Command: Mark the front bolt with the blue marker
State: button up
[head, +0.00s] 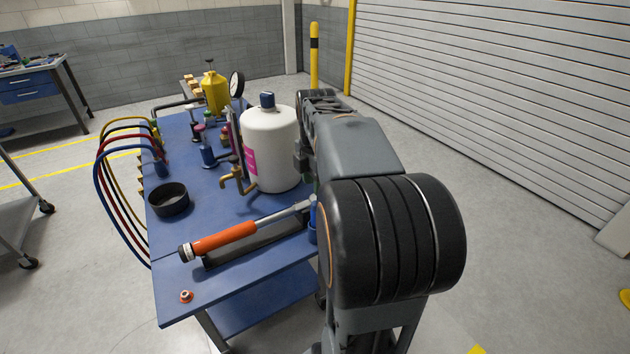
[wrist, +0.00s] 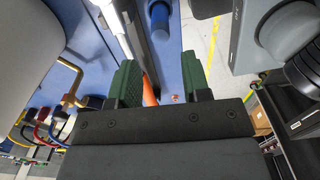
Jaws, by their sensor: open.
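A blue upright cylinder, likely the blue marker (head: 313,222), stands at the table's right edge, partly hidden by my arm. It also shows in the wrist view (wrist: 159,17), beyond my fingertips. My gripper (wrist: 158,60) is open, with its green fingers apart and nothing held between them. In the head view the gripper is hidden behind my arm and the white tank. A small orange bolt-like piece (head: 186,296) sits at the table's front left corner; I cannot tell whether it is the front bolt. It seems to show small in the wrist view (wrist: 174,98).
An orange-handled cylinder tool (head: 224,239) lies on a dark rest across the blue table (head: 192,215). A white tank (head: 270,150) stands close to my arm. A black ring (head: 169,199), hoses and brass fittings are at left. The table's front strip is mostly clear.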

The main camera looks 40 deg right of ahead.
notch_tip(320, 180, down, 8)
jog(key=b, duration=0.6)
jog(key=shift+f, duration=0.25)
jog(key=c, duration=0.8)
jog(key=shift+r, duration=0.1)
jog(key=shift+r, duration=0.1)
notch_tip(320, 180, up, 7)
jog(key=p, duration=0.7)
jog(key=shift+r, duration=0.15)
